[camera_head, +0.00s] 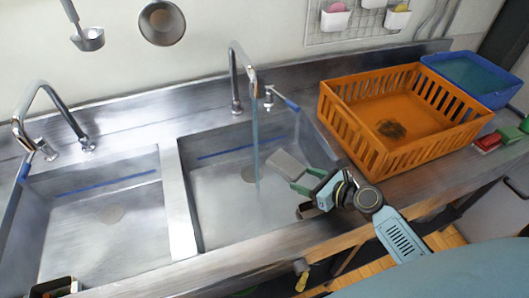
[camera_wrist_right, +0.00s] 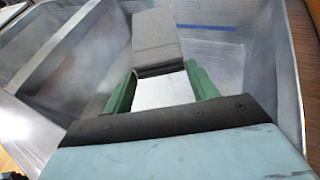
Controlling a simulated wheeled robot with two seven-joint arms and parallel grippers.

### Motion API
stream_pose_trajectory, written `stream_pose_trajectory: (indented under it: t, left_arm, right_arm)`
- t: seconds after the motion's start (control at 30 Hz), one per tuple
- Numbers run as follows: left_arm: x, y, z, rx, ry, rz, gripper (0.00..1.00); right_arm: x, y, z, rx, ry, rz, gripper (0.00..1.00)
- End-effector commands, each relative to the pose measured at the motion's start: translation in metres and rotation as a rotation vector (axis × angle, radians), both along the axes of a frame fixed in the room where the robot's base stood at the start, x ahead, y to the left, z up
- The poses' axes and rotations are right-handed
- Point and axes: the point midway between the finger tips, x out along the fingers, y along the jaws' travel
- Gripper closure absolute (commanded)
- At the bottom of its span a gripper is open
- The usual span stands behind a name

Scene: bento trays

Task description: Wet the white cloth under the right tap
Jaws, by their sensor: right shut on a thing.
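The white cloth (camera_head: 287,164) is held out over the right basin by my right gripper (camera_head: 302,180), whose green fingers are shut on it. In the right wrist view, my right gripper (camera_wrist_right: 163,84) has the cloth (camera_wrist_right: 158,42) between its fingers; its far part looks grey and its near part white. The right tap (camera_head: 241,62) stands behind the right basin, and a thin stream of water (camera_head: 256,145) falls from it. In the head view the cloth is just right of the stream, with a small gap. My left gripper is not in view.
The right basin (camera_head: 215,205) has a drain beneath the cloth. A divider (camera_head: 176,190) separates it from the left basin (camera_head: 75,235), with the left tap (camera_head: 45,95) behind. An orange crate (camera_head: 365,150) and blue tub (camera_head: 510,92) stand on the right counter. A ladle (camera_head: 88,40) hangs above.

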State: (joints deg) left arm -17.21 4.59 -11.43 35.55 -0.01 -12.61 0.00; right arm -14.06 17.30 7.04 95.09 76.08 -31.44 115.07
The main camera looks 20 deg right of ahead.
Motion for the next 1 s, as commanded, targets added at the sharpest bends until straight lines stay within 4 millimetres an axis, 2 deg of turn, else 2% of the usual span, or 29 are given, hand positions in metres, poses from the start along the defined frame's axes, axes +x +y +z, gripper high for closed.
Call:
stream_pose_trajectory:
  t: [0.47, 1.0]
  left_arm:
    - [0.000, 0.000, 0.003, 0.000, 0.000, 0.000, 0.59]
    - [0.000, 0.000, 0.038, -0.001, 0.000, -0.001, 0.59]
  right_arm:
    - [-0.002, -0.001, 0.003, 0.000, 0.000, 0.000, 0.76]
    - [-0.039, -0.020, 0.037, -0.002, 0.001, 0.000, 0.76]
